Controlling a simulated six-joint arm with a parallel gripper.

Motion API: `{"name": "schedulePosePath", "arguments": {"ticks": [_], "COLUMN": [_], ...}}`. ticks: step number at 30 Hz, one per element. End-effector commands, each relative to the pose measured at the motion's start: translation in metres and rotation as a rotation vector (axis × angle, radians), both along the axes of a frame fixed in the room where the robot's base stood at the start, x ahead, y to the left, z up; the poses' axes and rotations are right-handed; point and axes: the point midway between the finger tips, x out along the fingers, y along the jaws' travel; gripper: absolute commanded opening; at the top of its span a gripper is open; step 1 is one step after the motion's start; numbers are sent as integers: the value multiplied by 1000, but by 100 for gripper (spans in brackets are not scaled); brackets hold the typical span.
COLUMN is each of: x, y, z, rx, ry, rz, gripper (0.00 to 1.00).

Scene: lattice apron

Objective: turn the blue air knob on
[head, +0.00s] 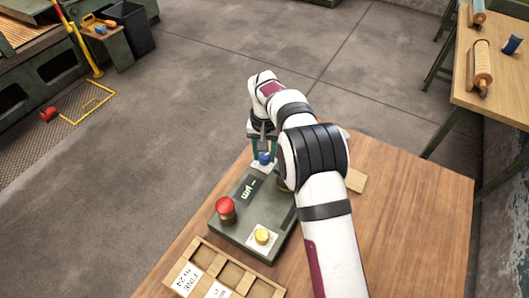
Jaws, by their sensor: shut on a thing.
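The blue air knob (264,157) sits at the far end of a dark green control box (232,209) on the wooden table. My gripper (263,150) comes down over the knob from above and is shut on it. My wrist and the fingers partly cover the knob, so its pointer and which way it is turned cannot be made out. The box also bears a red mushroom button (226,207) and a yellow button (262,236) on a pale plate at its near end.
A wooden compartment tray (234,270) with paper labels stands in front of the box. A light wood block (355,180) lies right of my arm. The table's (420,225) right side is clear. Another bench (505,85) with rollers stands at the upper right.

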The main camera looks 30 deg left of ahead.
Motion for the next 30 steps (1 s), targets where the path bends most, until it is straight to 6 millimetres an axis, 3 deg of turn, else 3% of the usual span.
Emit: {"name": "schedulePosePath", "arguments": {"ticks": [15,30], "x": [1,1], "y": [0,0], "z": [0,1], "rx": [0,1], "ry": [-2,-3], "rz": [345,426], "gripper": [0,0]}}
